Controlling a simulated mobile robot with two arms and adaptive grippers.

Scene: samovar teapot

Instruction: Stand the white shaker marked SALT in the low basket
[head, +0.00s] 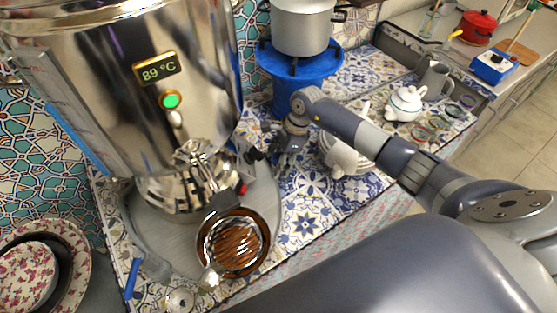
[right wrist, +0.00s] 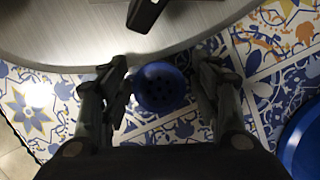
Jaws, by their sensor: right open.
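In the right wrist view a round dark blue top with small holes (right wrist: 161,87), like a shaker's cap, sits between the two fingers of my right gripper (right wrist: 160,85). I see it from above, so its side and any SALT marking are hidden. The fingers are open on either side of it, with a gap visible. In the head view my right gripper (head: 287,148) points down over the patterned tiles, just right of the samovar's tray; the shaker cannot be made out there. I cannot make out the low basket in either view. My left gripper is not in view.
A large steel samovar (head: 130,90) stands on a grey tray (head: 160,235) at left. A brown glass bowl with a strainer (head: 233,243) is in front. A blue stand (head: 325,68) bears a pot (head: 302,28). A white teapot (head: 405,103) stands at right.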

